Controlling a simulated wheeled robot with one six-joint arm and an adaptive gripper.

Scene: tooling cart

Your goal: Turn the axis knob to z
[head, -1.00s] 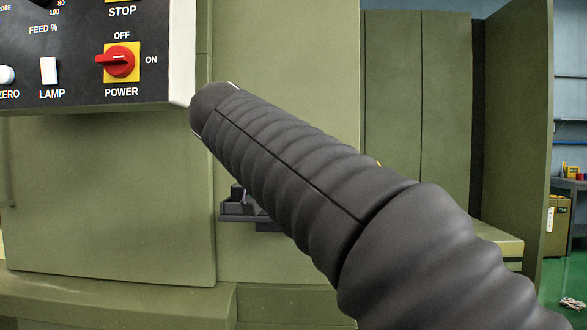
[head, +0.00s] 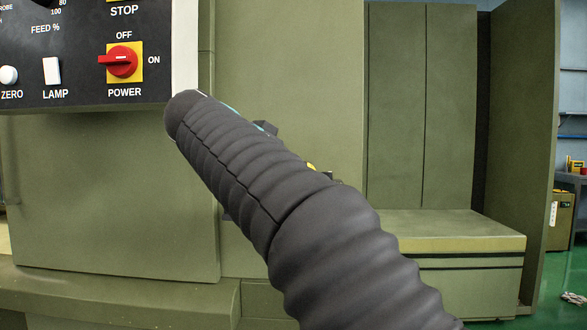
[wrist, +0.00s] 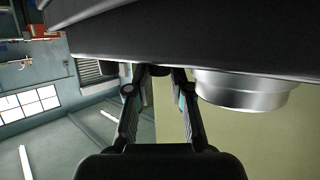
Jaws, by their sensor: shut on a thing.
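In the wrist view my gripper (wrist: 158,80) has its two fingers closed around a small dark piece, apparently the axis knob (wrist: 158,70), at the edge of a dark panel (wrist: 200,40). Only a little of the knob shows between the fingertips. Its pointer and its axis letters are not visible, so its setting cannot be read. In the head view my ribbed dark arm covers the gripper and the knob; the visible part of the control panel (head: 80,85) shows no axis knob.
A silver round part (wrist: 245,90) sticks out from the dark panel close to the right finger. In the head view the control panel carries a red power switch (head: 121,62), a lamp switch (head: 52,70) and a zero button (head: 8,75). A green cabinet (head: 420,110) stands at the right.

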